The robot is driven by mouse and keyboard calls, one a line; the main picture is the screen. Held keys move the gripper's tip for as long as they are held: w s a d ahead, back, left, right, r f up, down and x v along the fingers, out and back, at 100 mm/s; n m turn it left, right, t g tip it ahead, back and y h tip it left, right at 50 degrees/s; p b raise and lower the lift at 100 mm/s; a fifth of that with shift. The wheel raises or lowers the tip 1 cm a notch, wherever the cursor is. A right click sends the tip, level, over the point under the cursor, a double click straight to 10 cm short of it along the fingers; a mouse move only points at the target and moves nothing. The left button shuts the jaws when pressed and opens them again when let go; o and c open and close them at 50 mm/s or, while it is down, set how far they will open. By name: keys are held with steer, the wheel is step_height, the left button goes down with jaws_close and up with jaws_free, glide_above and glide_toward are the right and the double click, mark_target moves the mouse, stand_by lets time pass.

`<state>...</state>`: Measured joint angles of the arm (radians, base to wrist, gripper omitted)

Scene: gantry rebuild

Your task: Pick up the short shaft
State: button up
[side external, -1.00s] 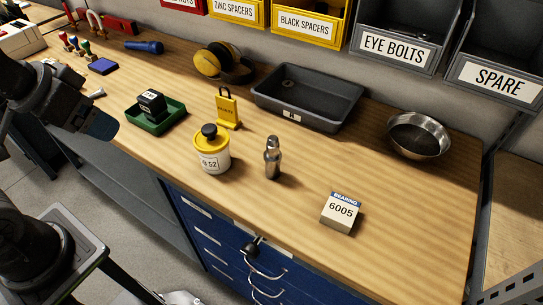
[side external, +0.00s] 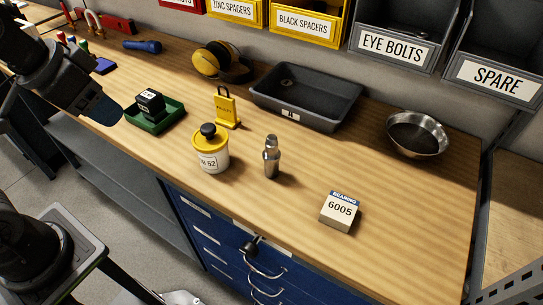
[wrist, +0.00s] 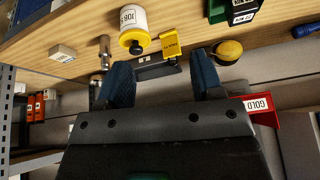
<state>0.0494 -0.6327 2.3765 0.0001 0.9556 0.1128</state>
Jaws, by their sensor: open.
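The short shaft (side external: 271,157) is a stepped silver metal piece standing upright on the wooden bench, right of the yellow-lidded tub (side external: 211,148). It also shows in the wrist view, upper left (wrist: 104,47), beyond my fingers and left of the tub (wrist: 133,28). My gripper (side external: 108,112) is at the left of the side view, well apart from the shaft, near the green tray. In the wrist view my gripper (wrist: 162,82) has its two blue fingers spread wide with nothing held between them.
A green tray (side external: 165,125) holds a black block. A yellow stand (side external: 227,106), grey tray (side external: 318,117) and metal bowl (side external: 416,135) lie behind the shaft. A bearing box (side external: 340,211) sits to its right. Labelled bins (side external: 391,47) line the back. Bench in front of the shaft is clear.

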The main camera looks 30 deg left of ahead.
steer(key=w+d+r+m+g, duration=0.1)
steer(key=w+d+r+m, duration=0.2)
steer(key=w+m, duration=0.15)
steer(key=m+g, duration=0.4)
steer(key=m, duration=0.8)
glide_above(272, 137)
step_height(272, 137, down, 3)
step_height(272, 137, down, 13)
steer(key=shift+f, duration=0.15)
jaws_close()
